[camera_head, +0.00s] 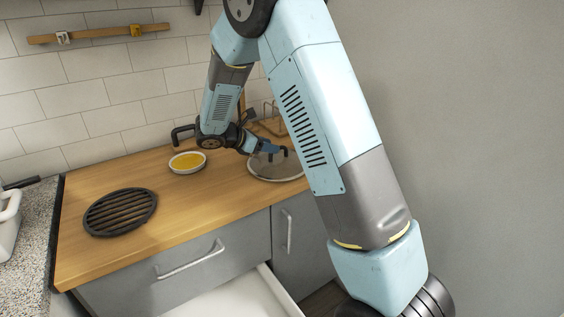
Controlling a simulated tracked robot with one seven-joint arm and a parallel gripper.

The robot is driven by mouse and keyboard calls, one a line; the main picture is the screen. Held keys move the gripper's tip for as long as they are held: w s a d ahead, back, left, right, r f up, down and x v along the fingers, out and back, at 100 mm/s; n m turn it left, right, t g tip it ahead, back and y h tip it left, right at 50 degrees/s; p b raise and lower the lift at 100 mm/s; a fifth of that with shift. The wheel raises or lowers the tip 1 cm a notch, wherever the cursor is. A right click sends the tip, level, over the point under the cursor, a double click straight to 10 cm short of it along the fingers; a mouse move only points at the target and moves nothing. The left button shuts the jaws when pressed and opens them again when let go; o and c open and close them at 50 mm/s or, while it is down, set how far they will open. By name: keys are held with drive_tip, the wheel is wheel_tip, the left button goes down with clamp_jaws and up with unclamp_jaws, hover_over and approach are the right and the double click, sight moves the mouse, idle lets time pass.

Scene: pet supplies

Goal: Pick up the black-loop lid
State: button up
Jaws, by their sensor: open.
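A round, flat lid (268,175) with a pale rim and greyish, see-through-looking face lies on the wooden counter, right of its middle. Its right edge is hidden behind my arm. My gripper (278,154) is open over the far part of the lid, its dark fingers apart. The lid's loop cannot be told apart from the dark fingers, and I cannot tell if they touch it.
A white bowl with yellow contents (187,162) and a round black slatted grate (120,212) are on the wooden counter (190,205). A wooden rack (272,126) stands behind. A white drawer (238,298) is open below. Front middle counter is clear.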

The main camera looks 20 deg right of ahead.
sight(278, 156)
drive_tip(key=shift+x, duration=3.35)
drive_tip(key=shift+f, duration=0.15)
drive_tip(key=shift+c, duration=0.5)
drive_tip(key=shift+a, duration=0.1)
clamp_jaws()
